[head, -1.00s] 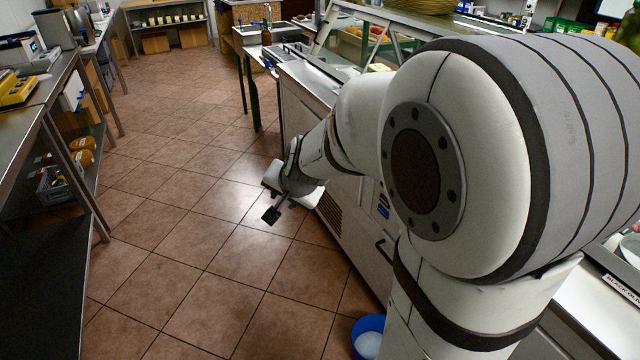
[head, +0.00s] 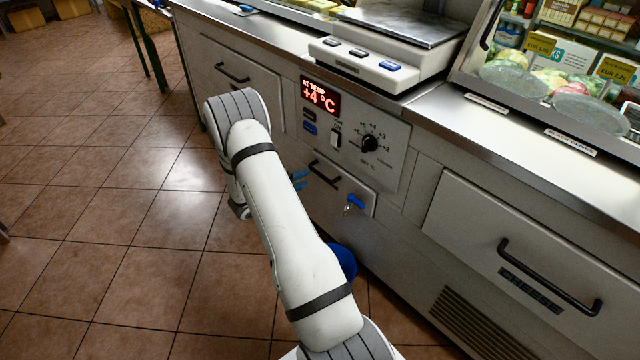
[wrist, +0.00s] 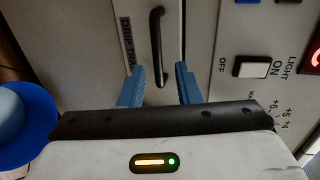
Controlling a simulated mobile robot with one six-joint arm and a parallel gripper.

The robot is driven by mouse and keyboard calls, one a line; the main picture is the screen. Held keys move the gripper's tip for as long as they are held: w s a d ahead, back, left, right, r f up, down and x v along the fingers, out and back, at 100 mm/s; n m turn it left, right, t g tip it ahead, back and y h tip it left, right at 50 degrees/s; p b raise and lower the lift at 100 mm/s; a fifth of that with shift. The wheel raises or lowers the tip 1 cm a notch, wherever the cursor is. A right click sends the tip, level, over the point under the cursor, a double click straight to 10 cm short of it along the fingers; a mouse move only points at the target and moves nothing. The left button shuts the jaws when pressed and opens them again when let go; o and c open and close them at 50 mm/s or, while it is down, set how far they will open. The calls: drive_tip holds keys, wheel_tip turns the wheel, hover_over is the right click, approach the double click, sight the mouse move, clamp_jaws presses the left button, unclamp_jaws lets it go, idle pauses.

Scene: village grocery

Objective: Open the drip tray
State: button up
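The drip tray drawer (head: 338,190) is a small pale front panel low on the counter, below the control panel, and it looks closed. Its black bar handle (head: 325,173) shows in the head view; in the wrist view the handle (wrist: 157,45) runs upright beside a "DRIP TRAY" label (wrist: 127,45). My gripper (wrist: 160,67) is open, with one blue finger on each side of the handle in the wrist view. I cannot tell whether the fingertips reach past the bar. In the head view, my gripper (head: 299,180) is just left of the handle, partly hidden by my arm.
A blue key (head: 355,202) sticks out right of the handle. The control panel (head: 350,135) with a knob and switch is above. A blue bucket (head: 343,262) stands on the floor below, partly behind my arm. Open tiled floor (head: 130,280) lies to the left.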

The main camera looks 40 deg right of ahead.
sight(320, 173)
drive_tip(key=x, duration=0.2)
drive_tip(key=b+x, duration=0.1)
drive_tip(key=x, duration=0.5)
drive_tip(key=shift+s+f+b, duration=0.3)
drive_tip(key=shift+s+b, duration=0.05)
drive_tip(key=shift+s, duration=0.1)
drive_tip(key=shift+c, duration=0.3)
clamp_jaws()
